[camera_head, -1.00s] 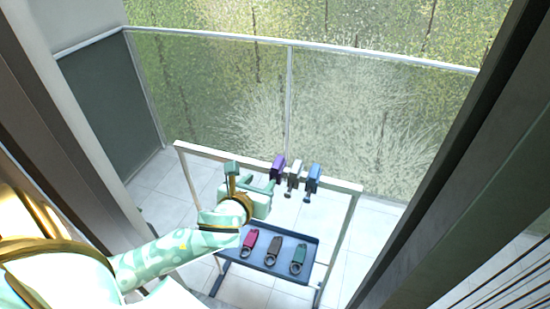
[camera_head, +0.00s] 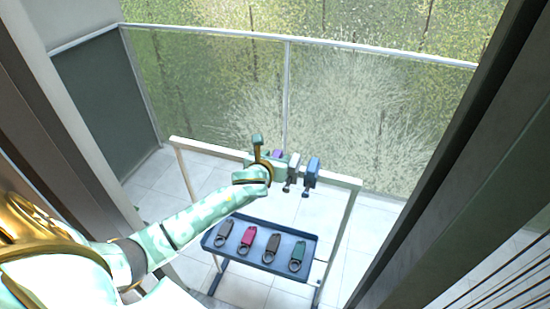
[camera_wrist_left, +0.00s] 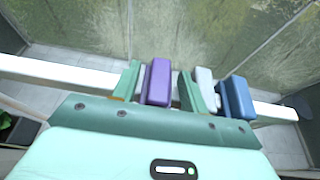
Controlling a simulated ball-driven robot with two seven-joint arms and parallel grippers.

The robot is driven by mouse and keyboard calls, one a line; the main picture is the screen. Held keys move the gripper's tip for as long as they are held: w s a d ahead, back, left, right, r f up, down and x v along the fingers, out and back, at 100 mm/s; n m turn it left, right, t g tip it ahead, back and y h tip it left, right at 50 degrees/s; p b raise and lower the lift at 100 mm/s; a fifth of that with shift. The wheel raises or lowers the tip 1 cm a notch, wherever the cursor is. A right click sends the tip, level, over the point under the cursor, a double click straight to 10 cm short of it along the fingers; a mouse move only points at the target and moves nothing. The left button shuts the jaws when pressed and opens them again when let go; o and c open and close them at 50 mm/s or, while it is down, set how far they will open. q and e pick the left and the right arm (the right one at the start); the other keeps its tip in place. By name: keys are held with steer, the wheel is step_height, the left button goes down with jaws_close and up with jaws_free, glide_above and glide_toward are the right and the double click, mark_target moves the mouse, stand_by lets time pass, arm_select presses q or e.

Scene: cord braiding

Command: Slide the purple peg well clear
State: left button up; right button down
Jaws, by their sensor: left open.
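The purple peg (camera_head: 277,154) hangs on the pale rail at the left of a row, mostly hidden behind my left gripper (camera_head: 264,160) in the head view. In the left wrist view the purple peg (camera_wrist_left: 158,83) stands between the two green fingers of my left gripper (camera_wrist_left: 157,88). The fingers are open, one on each side of it, with the left finger very close to it. The white peg (camera_wrist_left: 206,88) is just right of the right finger, and the blue peg (camera_wrist_left: 237,98) is beyond it. My right gripper is in neither view.
A blue tray (camera_head: 308,238) below the rail (camera_head: 342,181) holds several loops with coloured tabs: grey, magenta, brown and green. The white peg (camera_head: 292,170) and blue peg (camera_head: 312,172) leave little room on the right. The rail's left stretch looks bare.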

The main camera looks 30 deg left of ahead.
mark_target(222, 152)
arm_select(q)
jaws_close()
steer(key=a+p, duration=0.1)
steer(key=a, duration=0.1)
steer(key=s+a, duration=0.1)
steer(key=a, duration=0.2)
steer(key=a+p, duration=0.1)
steer(key=a, duration=0.1)
steer(key=shift+s+a+r+p, duration=0.2)
steer(key=shift+s+r+p, duration=0.05)
steer(key=shift+s+p, duration=0.15)
steer(key=a, duration=0.3)
steer(key=s+a, duration=0.1)
steer(key=a, duration=0.2)
steer(key=s+a, duration=0.1)
steer(key=a, duration=0.2)
steer(key=shift+s+a+f, duration=0.1)
steer(key=shift+a+f, duration=0.05)
jaws_free()
steer(key=shift+s, duration=0.1)
steer(key=p+v, duration=0.2)
steer(key=v, duration=1.4)
